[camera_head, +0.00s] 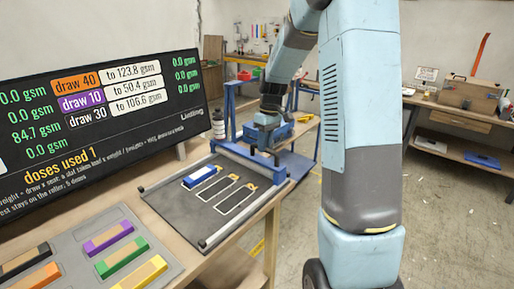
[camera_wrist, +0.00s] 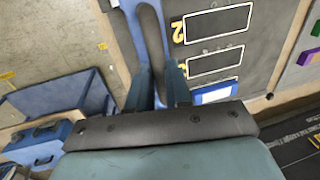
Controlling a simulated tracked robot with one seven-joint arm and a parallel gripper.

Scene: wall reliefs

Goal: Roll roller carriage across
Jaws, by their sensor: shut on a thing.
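The roller carriage (camera_head: 250,160) is a blue frame at the far right end of the grey bed (camera_head: 165,200), with a post at its far side. My gripper (camera_head: 266,152) is at the carriage, shut on its dark bar. In the wrist view the fingers of my gripper (camera_wrist: 160,88) close around the dark bar (camera_wrist: 151,35), beside the blue beam of the carriage (camera_wrist: 122,35). A blue and white slat (camera_head: 201,177) lies in one outlined slot of the bed. The two other outlined slots (camera_head: 228,190) look empty. The roller surface itself is mostly hidden.
A tray (camera_head: 75,245) at the front left holds several coloured blocks. A display board (camera_head: 90,120) stands behind the bed with draw amounts and gsm readings. A blue toolbox (camera_wrist: 38,143) is beyond the bed's end. The bed between the rails is clear apart from the slat.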

